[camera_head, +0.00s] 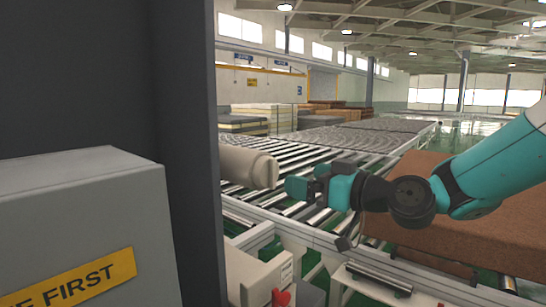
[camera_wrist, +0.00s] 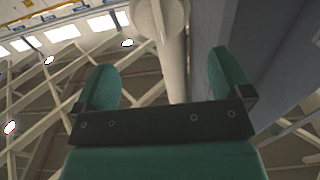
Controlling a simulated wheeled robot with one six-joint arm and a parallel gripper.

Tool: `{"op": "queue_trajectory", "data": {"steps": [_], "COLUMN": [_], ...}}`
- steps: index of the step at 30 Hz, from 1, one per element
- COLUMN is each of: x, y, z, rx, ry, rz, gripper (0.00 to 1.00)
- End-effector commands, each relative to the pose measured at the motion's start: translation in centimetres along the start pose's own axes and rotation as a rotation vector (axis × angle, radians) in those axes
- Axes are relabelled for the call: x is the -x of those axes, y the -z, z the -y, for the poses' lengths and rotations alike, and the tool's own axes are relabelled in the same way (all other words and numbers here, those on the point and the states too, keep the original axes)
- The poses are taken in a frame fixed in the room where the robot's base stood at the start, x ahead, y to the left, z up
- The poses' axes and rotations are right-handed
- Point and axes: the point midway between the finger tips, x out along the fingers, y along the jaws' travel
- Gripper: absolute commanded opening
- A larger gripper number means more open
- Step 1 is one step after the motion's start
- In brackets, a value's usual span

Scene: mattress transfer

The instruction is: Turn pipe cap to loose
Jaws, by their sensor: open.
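A beige pipe (camera_head: 233,161) comes out from behind the dark column in the head view, with a wider round cap (camera_head: 264,171) on its right end. My gripper (camera_head: 298,184) is just right of the cap, its teal fingers pointing left toward it. In the wrist view my gripper (camera_wrist: 162,60) is open, with a finger on each side and nothing held. There the cap (camera_wrist: 153,17) shows at the top, above and between the fingers, and the pipe (camera_wrist: 176,65) runs down behind the gripper. The cap appears apart from both fingers.
A dark column (camera_head: 185,150) and a grey box (camera_head: 85,230) with a yellow label fill the left. A roller conveyor (camera_head: 300,155) lies behind my gripper. A brown mattress (camera_head: 490,235) lies under my arm at the right. A white-beige box (camera_head: 258,275) stands below.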

Motion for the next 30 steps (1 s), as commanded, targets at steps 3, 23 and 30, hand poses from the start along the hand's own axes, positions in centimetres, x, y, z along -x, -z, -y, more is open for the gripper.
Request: {"op": "queue_trajectory", "data": {"steps": [3, 23, 30], "x": [-2.9, -9.3, -9.3], "y": [0.6, -0.1, -0.1], "z": [0.2, 0.1, 0.1], "rx": [-0.001, 0.0, -0.001], "ry": [0.005, 0.0, 0.0], "rz": [0.003, 0.001, 0.001], "gripper": [0.97, 0.97, 0.65]}}
